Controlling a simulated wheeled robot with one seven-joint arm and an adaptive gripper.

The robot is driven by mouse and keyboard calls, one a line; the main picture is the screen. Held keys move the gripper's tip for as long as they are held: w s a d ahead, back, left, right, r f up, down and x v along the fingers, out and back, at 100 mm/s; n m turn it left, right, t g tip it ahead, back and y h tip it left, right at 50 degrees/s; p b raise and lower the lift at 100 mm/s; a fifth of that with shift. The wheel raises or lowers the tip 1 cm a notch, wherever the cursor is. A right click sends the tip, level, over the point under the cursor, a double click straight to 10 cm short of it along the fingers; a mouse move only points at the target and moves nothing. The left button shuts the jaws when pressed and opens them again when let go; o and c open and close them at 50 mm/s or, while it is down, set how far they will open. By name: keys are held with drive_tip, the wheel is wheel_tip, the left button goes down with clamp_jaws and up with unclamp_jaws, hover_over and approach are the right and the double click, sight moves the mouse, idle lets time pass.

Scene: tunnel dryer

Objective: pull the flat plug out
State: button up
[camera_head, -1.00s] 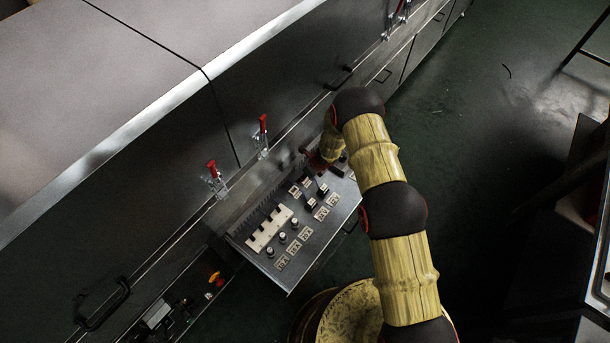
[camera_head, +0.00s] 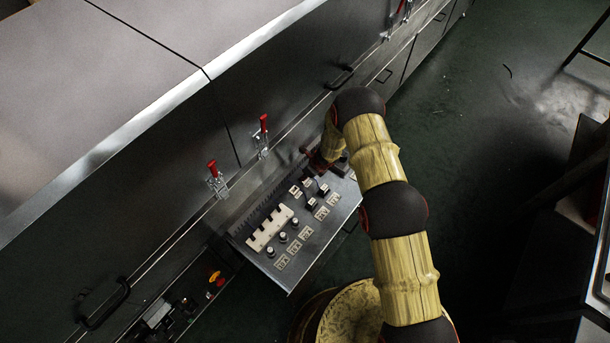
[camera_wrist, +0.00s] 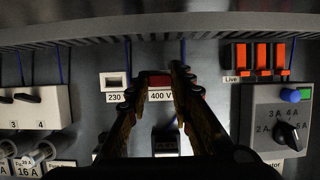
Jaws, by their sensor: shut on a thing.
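My gripper (camera_wrist: 158,72) is over the 400 V position of the panel, its two fingers on either side of a small red part (camera_wrist: 159,81). I take this part to be the flat plug, gripped between the fingertips. It sits above the "400 V" label (camera_wrist: 160,96), and I cannot tell how far it is seated. In the head view my gripper (camera_head: 323,162) is at the far right end of the pulled-out panel (camera_head: 290,262); the plug is hidden there.
A white-framed 230 V socket (camera_wrist: 115,82) is just left of the fingers. Orange-red live parts (camera_wrist: 258,54) and a rotary selector (camera_wrist: 288,134) are at the right. A slotted duct (camera_wrist: 220,27) runs behind. Red-handled clamps (camera_head: 263,123) stand along the dryer wall.

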clamp_jaws()
drive_tip(key=shift+r+p, duration=0.4)
drive_tip(key=shift+r, duration=0.35)
idle(0.9)
drive_tip(key=shift+r+p, duration=0.35)
drive_tip(key=shift+r, duration=0.25)
drive_tip(key=shift+r, duration=0.1)
drive_tip(key=shift+r+p, duration=1.75)
drive_tip(key=shift+r, duration=0.6)
